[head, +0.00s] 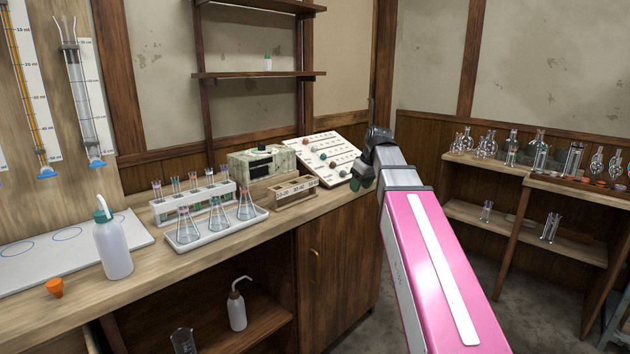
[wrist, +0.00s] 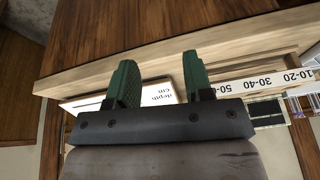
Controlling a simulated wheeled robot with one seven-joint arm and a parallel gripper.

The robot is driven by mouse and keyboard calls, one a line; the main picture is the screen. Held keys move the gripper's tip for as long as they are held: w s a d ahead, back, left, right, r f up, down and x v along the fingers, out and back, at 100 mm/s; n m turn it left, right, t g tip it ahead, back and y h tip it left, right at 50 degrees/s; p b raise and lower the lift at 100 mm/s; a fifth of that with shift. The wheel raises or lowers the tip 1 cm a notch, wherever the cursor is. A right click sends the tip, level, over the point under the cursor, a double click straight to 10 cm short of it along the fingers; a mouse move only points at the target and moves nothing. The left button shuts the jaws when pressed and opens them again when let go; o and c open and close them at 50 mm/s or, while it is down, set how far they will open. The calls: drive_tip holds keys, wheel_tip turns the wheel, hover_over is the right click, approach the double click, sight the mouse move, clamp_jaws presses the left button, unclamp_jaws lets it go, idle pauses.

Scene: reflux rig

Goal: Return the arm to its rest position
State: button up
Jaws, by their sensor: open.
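My pink and grey arm reaches up from the bottom right in the head view, with its far end over the right end of the wooden counter (head: 160,265). My gripper (head: 362,178) is small and partly hidden there, in front of the white board with rows of coloured knobs (head: 318,150). In the wrist view my gripper (wrist: 160,78) shows two green fingers set well apart. Nothing is held between them. A white card with printed letters (wrist: 172,92) and the counter edge (wrist: 150,70) lie beyond the fingers.
A labelled wooden block (head: 293,190), a greenish box (head: 262,163), a white tray with several flasks (head: 215,232), a tube rack (head: 195,203) and a wash bottle (head: 113,245) stand on the counter. Shelves with glassware (head: 530,170) are at right. Open floor lies between.

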drive_tip(key=s+d+f+m+g+h, duration=0.1)
drive_tip(key=s+f, duration=0.5)
drive_tip(key=f, duration=0.6)
drive_tip(key=s+d+f+m, duration=0.1)
drive_tip(key=s+f+m, duration=0.3)
drive_tip(key=f, duration=0.8)
drive_tip(key=s+d+f+m+g+h, duration=0.1)
drive_tip(key=s+f+m, duration=0.1)
drive_tip(key=s+f, duration=0.6)
wheel_tip(320, 180, down, 5)
drive_tip(key=shift+s+d+r+g+h, duration=0.15)
drive_tip(key=shift+s+d+g+h, duration=0.15)
drive_tip(key=shift+s, duration=0.05)
drive_tip(key=shift+c, duration=0.4)
